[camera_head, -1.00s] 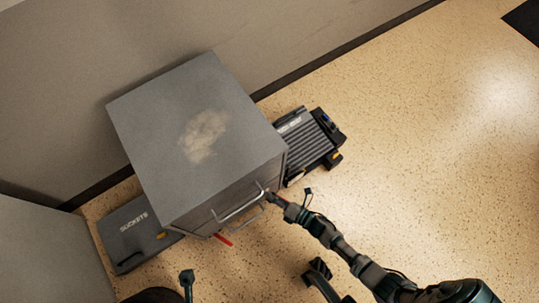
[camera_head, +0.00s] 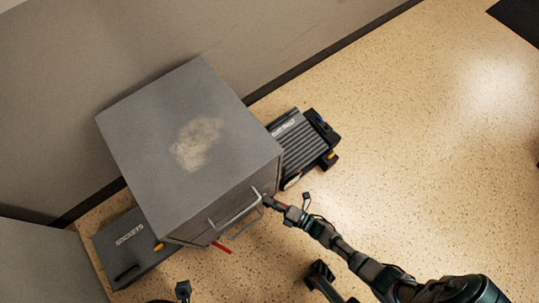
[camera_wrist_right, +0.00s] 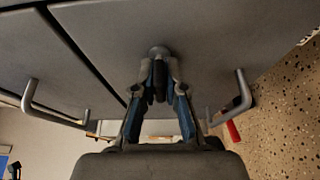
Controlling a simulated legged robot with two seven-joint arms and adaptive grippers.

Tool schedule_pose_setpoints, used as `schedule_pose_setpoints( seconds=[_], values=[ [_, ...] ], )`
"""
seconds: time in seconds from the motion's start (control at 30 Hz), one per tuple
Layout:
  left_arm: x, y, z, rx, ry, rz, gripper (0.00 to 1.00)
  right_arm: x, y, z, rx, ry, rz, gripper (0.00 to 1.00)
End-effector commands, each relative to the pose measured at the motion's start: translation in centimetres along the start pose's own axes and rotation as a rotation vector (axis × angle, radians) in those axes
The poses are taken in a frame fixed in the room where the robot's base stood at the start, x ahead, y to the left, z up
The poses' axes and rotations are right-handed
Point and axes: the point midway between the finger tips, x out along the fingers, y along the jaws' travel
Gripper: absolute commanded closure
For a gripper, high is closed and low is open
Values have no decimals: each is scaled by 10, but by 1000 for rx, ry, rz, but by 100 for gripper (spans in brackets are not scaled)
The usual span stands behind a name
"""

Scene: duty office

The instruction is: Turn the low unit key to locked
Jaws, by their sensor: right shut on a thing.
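The low unit is a grey metal cabinet (camera_head: 170,120) with a worn pale patch on its top. Its front has bar handles, one of them (camera_head: 238,212) near the top edge. In the right wrist view a round lock (camera_wrist_right: 158,52) sits on the front panel, with a dark key (camera_wrist_right: 158,80) at it. My right gripper (camera_head: 270,202) is at the upper right of the cabinet front. It also shows in the right wrist view (camera_wrist_right: 159,92), its fingers shut on the key. The fingers hide much of the key, and I cannot tell its exact angle.
A dark case marked SOCKETS (camera_head: 135,245) lies on the floor left of the cabinet. A ribbed dark case (camera_head: 300,150) lies to its right. A red piece (camera_head: 222,247) shows below the front handle.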

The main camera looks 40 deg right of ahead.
Motion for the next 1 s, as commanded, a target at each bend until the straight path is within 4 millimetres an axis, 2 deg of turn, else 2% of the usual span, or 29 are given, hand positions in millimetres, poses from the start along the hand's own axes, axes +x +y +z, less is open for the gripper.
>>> schedule_pose_setpoints(
  seconds=[0.27, 0.3, 0.4, 0.77, 0.87, 1.0],
  values=[
    [-1, 0, 1, 0, -2, 0, 100, -3, -4, 5, 2, -10, -12, 100],
    [-1, 0, 1, 0, -2, 0, 100, -3, -4, 5, 2, -10, -12, 84],
    [-1, 0, 1, 0, -2, 0, 100, -3, -4, 4, 2, -9, -11, 64],
    [0, 1, -3, 0, 0, 3, 100, -7, -2, 1, 1, -4, -5, 64],
    [0, 1, -3, 0, 1, 2, 100, -20, -2, 1, 1, -4, -6, 64],
    [0, 1, -3, 0, 2, 2, 100, -51, -3, 2, 1, -4, -8, 64]
  ],
)
